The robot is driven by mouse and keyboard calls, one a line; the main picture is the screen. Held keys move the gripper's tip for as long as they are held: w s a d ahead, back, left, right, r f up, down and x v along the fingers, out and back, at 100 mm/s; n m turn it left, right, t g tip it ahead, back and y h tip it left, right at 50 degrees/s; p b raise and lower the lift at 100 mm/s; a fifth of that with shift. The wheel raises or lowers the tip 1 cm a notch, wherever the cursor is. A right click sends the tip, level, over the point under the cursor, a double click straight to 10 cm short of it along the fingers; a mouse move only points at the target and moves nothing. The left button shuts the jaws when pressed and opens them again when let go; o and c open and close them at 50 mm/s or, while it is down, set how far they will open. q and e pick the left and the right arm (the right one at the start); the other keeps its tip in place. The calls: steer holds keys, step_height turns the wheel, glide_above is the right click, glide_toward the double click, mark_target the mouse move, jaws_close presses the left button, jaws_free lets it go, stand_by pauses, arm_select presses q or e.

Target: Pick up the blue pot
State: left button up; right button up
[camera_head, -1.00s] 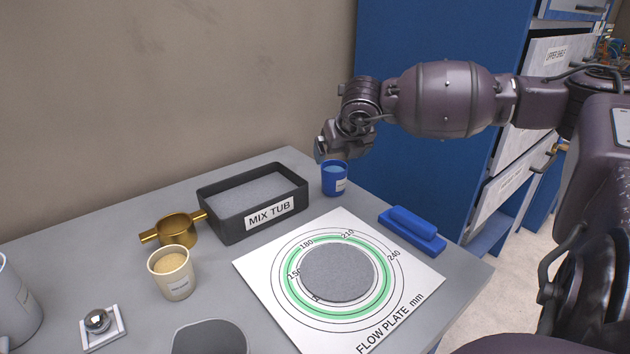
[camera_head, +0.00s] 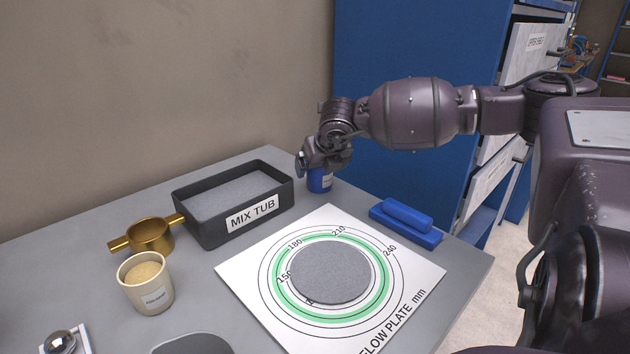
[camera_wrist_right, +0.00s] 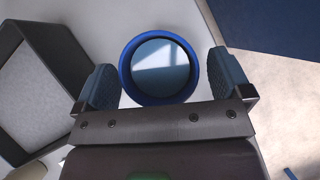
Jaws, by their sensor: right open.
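The blue pot (camera_head: 320,181) stands upright on the grey table, just right of the mix tub. My right gripper (camera_head: 318,166) is directly over it and hides its top in the head view. In the right wrist view the blue pot (camera_wrist_right: 158,66) shows its round rim and a smooth, shiny surface inside. The open fingers of my right gripper (camera_wrist_right: 160,85) lie on either side of the pot, with a small gap at each side. My left gripper is not in view.
The mix tub (camera_head: 188,214) of grey material stands close left of the pot. The flow plate (camera_head: 245,270) lies in front, with a blue-handled block (camera_head: 407,220) to its right. A brass ring tool (camera_head: 150,236) and a cream cup (camera_head: 147,293) are at left. A blue cabinet (camera_head: 400,40) stands behind.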

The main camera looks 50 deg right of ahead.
steer(key=shift+x, duration=0.9)
steer(key=shift+f, duration=0.1)
steer(key=shift+s+r, duration=0.1)
steer(key=shift+r, duration=0.15)
steer(key=c, duration=1.1)
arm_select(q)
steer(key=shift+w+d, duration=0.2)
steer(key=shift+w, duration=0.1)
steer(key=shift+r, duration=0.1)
arm_select(e)
steer(key=shift+r, duration=0.1)
